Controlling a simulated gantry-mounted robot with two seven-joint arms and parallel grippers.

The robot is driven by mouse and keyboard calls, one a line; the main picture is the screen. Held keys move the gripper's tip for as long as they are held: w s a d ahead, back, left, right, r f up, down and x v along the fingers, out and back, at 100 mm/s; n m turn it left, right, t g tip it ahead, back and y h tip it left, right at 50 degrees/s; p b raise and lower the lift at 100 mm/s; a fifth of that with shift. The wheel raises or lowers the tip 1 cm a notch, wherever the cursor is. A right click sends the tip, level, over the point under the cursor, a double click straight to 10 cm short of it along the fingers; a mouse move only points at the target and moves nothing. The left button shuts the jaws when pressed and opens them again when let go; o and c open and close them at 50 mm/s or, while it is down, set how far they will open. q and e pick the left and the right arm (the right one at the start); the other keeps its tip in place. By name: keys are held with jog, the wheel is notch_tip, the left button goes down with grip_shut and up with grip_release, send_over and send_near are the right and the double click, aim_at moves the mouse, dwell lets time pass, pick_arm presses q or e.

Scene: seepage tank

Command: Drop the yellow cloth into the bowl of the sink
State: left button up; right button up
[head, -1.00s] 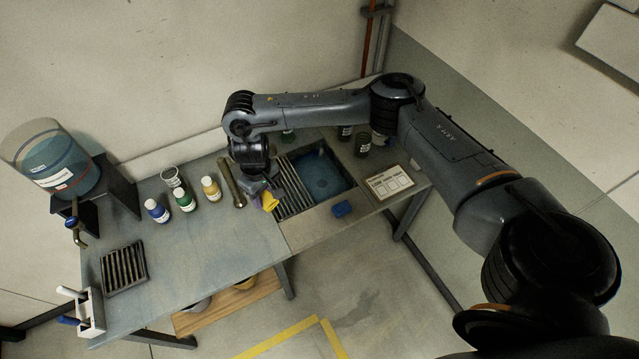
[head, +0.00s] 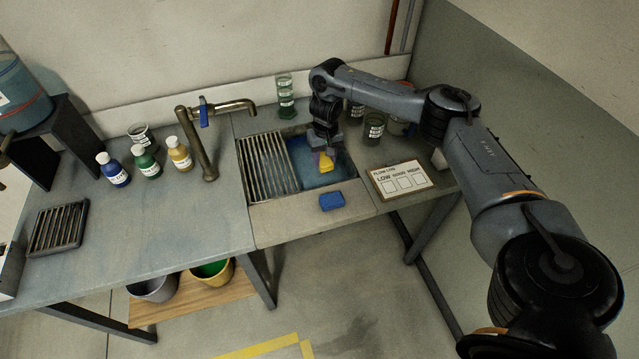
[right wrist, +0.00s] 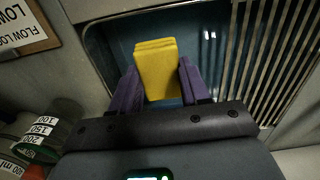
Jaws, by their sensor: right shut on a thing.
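The yellow cloth (head: 326,163) is folded and held between the purple fingers of my right gripper (head: 325,157). In the right wrist view the yellow cloth (right wrist: 156,68) sits between both fingertips of the right gripper (right wrist: 157,85), shut on it. The gripper and cloth are over the blue bowl of the sink (head: 313,177), which also shows behind the cloth in the right wrist view (right wrist: 205,62). I cannot tell the exact height of the cloth above the bowl. My left gripper is not in view.
A slatted drainboard (head: 267,168) lies left of the bowl, with a tap (head: 205,140) beyond it. A blue sponge (head: 332,201) lies on the front ledge. A flow log card (head: 400,180) and dark beakers (head: 373,128) stand to the right. Bottles (head: 146,161) stand left.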

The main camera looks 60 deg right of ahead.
jog(key=f, duration=0.1)
jog(key=f+b, duration=0.1)
jog(key=shift+s+d+f, duration=0.15)
jog(key=shift+s+f, duration=0.05)
jog(key=shift+f, duration=0.15)
jog(key=b, duration=0.7)
send_near(326, 183)
jog(key=a, duration=0.1)
jog(key=s+a+f, duration=0.1)
jog(key=s+a, duration=0.1)
jog(key=a, duration=0.1)
jog(key=shift+f, duration=0.2)
notch_tip(326, 183, down, 2)
jog(key=shift+f+b, duration=0.1)
jog(key=shift+b, duration=0.6)
jog(key=shift+f, duration=0.25)
pick_arm(q)
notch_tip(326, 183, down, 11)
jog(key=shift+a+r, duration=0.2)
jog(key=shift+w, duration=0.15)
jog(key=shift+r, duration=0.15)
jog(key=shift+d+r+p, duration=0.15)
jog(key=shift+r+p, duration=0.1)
jog(key=shift+p, duration=0.05)
pick_arm(e)
jog(key=shift+f, duration=0.5)
